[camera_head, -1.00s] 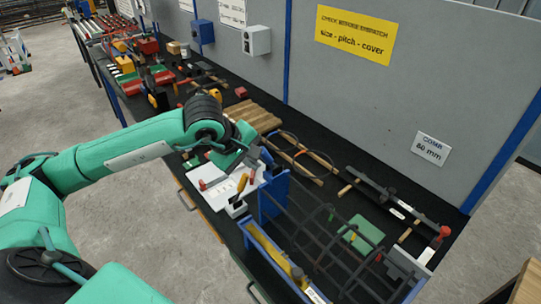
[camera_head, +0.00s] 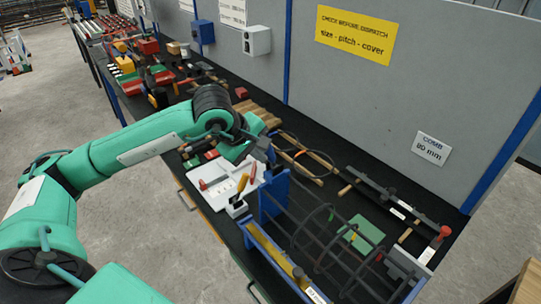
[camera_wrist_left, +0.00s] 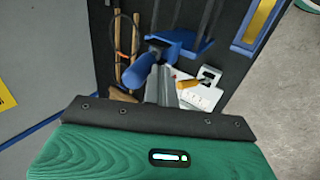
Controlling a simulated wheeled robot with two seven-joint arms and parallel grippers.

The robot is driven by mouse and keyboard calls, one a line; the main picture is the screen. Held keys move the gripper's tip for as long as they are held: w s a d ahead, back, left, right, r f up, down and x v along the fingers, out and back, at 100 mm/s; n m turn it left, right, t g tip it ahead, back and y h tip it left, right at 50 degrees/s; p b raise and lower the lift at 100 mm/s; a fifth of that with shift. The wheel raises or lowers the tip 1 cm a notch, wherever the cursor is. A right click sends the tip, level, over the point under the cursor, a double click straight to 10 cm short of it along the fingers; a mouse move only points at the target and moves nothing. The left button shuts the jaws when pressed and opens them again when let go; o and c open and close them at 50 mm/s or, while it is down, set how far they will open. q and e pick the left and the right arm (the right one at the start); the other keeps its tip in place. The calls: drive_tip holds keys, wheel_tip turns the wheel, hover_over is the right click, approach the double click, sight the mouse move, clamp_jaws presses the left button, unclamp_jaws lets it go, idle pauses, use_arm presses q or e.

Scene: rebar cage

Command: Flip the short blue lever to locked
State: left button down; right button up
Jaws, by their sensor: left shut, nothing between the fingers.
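The short blue lever (camera_wrist_left: 138,70) shows in the left wrist view as a thick rounded handle beside a blue bracket (camera_wrist_left: 183,40). My left gripper (camera_wrist_left: 162,85) is shut and empty, its grey fingertips just beside the lever in that picture; I cannot tell whether they touch. In the head view my left gripper (camera_head: 260,152) is above the top of the blue upright plate (camera_head: 274,195), at the left end of the rebar cage (camera_head: 335,235). The lever is not clear there, and its locked mark cannot be read. My right gripper is not in view.
A white tray (camera_head: 217,193) and a yellow-handled tool (camera_head: 242,183) lie close to the left of the plate. Wooden bars (camera_head: 257,114) lie behind my gripper. A grey wall panel (camera_head: 370,110) bounds the bench's back.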

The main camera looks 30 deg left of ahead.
use_arm(q)
drive_tip(key=shift+w+d, duration=0.1)
drive_tip(key=shift+w, duration=0.2)
drive_tip(key=shift+w+d+r, duration=0.15)
drive_tip(key=shift+w+d, duration=0.1)
drive_tip(key=shift+w, duration=0.4)
drive_tip(key=shift+b, duration=0.3)
drive_tip(key=shift+w+d, duration=0.2)
drive_tip(key=shift+w, duration=0.35)
wheel_tip(320, 180, up, 6)
drive_tip(key=s+p, duration=0.1)
drive_tip(key=shift+s+a, duration=0.3)
drive_tip(key=shift+s, duration=0.1)
